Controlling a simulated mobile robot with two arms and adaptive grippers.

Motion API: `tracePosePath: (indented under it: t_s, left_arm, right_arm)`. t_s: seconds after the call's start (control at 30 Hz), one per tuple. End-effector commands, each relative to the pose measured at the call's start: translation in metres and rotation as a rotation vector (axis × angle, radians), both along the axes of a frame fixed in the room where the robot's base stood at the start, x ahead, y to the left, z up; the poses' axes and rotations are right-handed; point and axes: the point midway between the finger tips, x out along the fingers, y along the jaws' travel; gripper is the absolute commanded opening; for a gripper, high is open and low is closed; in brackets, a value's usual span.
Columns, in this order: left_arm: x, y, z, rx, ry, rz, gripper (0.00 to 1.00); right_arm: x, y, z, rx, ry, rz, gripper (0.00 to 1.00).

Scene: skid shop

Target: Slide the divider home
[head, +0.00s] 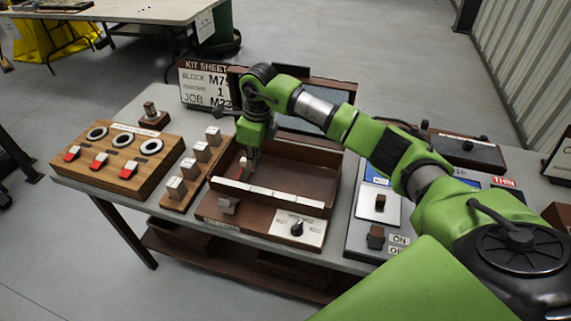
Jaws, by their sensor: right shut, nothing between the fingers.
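An open brown wooden box (312,180) sits on the grey bench. A long brown strip with pale segments on top (270,196) runs across its front; I cannot tell whether this is the divider or the box's front edge. My right gripper (250,158) points down at the left part of the box and is shut. A grey knob (228,205) is at the box's front left. My left gripper is not in view.
Left of the box are a rail with several metal blocks (190,168) and a wooden block with dark rings and red-tipped switches (125,152). A dial panel (297,228) is in front. A kit sheet sign (207,85) stands behind. Switch panels (380,205) are at right.

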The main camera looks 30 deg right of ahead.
Motion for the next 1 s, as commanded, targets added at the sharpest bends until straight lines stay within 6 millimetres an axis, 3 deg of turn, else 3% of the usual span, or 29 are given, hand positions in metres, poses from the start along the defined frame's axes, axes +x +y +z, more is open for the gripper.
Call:
tracePosePath:
  t_s: [1.0]
  left_arm:
    - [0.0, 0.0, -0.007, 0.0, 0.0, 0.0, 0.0]
  right_arm:
    - [0.014, 0.012, 0.0, 0.0, 0.0, 0.0, 0.0]
